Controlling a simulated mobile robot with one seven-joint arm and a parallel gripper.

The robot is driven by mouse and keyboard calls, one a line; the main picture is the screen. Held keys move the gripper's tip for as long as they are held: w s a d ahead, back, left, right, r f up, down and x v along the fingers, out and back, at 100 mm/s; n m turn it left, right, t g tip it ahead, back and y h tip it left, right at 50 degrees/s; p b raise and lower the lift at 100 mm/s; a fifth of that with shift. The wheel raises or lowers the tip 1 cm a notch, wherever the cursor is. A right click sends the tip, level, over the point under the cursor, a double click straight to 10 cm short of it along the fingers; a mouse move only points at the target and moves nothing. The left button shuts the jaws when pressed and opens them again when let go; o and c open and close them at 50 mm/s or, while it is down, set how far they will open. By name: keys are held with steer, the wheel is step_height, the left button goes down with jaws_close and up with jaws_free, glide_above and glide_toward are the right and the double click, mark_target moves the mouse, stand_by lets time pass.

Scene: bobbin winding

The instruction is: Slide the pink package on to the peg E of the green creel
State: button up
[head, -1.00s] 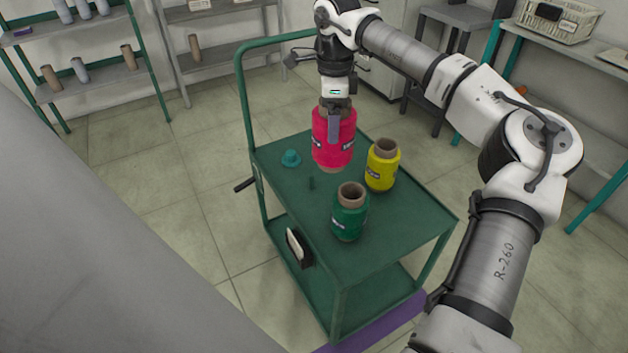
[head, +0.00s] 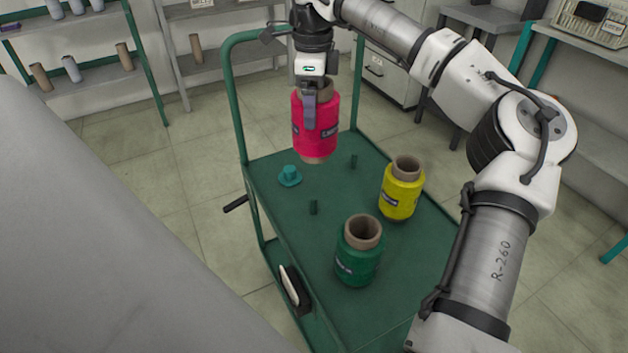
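The pink package (head: 327,132), a pink yarn cone on a brown tube, hangs upright in the head view over the back of a green trolley (head: 300,240). My gripper (head: 311,104) is shut on its upper part, with one grey finger showing along the near side. The package bottom appears clear of the deck.
A green package (head: 352,264) and a yellow package (head: 397,202) stand on the trolley deck. A small teal cap-like piece (head: 290,176) lies at the back left. The trolley's push handle (head: 238,100) rises at the back. Shelves (head: 85,75) with tubes stand behind left.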

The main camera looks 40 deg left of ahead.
steer(key=shift+f, duration=0.1)
step_height(320, 180, down, 19)
steer(key=shift+f, duration=0.2)
stand_by(0.4)
steer(key=shift+f, duration=0.1)
steer(key=shift+f+b, duration=0.15)
steer(key=shift+b, duration=0.15)
steer(key=o, duration=1)
steer(key=r, duration=1.4)
steer(key=shift+a, duration=0.3)
steer(key=shift+s+f, duration=0.1)
steer(key=shift+s, duration=0.05)
